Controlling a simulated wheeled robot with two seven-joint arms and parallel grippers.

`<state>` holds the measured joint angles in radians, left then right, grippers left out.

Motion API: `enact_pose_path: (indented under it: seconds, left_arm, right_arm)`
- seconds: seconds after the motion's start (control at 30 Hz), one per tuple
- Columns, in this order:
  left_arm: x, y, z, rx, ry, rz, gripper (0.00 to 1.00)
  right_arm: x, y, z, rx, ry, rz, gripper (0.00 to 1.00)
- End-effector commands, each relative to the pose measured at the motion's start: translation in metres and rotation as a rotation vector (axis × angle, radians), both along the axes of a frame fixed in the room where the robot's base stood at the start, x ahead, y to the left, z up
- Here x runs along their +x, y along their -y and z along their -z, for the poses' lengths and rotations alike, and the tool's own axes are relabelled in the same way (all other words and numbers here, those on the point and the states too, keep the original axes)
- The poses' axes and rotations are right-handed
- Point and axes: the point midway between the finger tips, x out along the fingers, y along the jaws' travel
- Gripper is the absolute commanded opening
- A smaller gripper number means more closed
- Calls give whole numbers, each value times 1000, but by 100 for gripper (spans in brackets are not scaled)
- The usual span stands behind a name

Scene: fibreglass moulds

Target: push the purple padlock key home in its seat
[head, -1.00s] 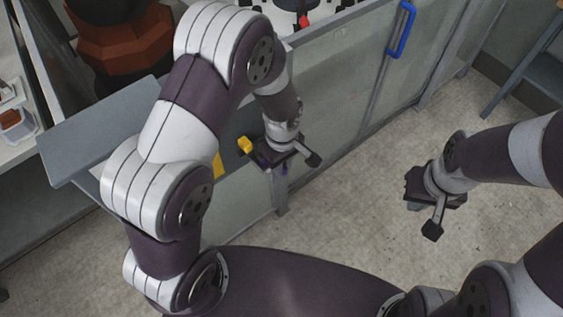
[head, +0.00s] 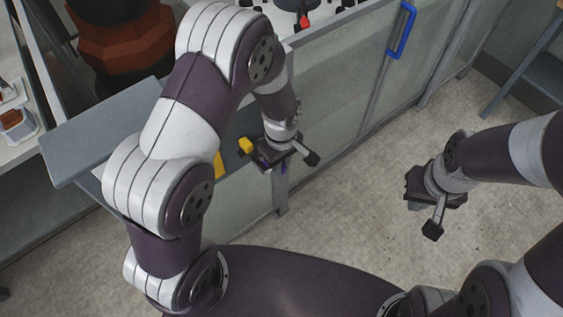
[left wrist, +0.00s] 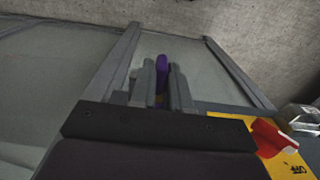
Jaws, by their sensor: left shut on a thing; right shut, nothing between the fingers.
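The purple padlock key (left wrist: 162,66) is held between the two grey fingers of my left gripper (left wrist: 163,84) in the left wrist view. Its top stands out beyond the fingertips. In the head view my left gripper (head: 267,167) is beside the grey cabinet panels, with only a small trace of purple under it. The key's seat cannot be made out; my gripper hides the area around it. My right gripper (head: 418,204) is shut and empty, over open floor on the right.
A yellow plate (left wrist: 292,160) with a red switch handle (left wrist: 268,136) is close to the right of my left gripper in the left wrist view. A blue handle (head: 402,30) is on the glazed enclosure. Grey-beige floor (head: 345,215) is clear between my arms.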

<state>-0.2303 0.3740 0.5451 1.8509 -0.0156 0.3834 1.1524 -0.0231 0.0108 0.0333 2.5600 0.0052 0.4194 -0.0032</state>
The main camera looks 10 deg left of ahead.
Motion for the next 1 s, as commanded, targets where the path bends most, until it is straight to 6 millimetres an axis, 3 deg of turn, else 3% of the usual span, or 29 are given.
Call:
enact_pose_path:
  seconds: [0.47,0.5,0.6,0.87,1.0]
  left_arm:
    - [6,-8,0,-1,1,-1,0]
    - [7,-8,0,-1,1,0,20]
    - [7,-8,0,-1,1,0,46]
    - [6,-8,-1,-1,1,-1,46]
    - [7,-8,-12,-1,4,-1,46]
  right_arm:
    - [0,0,-2,0,0,0,0]
    - [0,0,-2,0,0,0,0]
    - [0,0,-2,0,0,0,0]
    - [0,0,-2,0,0,0,0]
    - [0,0,-2,0,0,0,0]
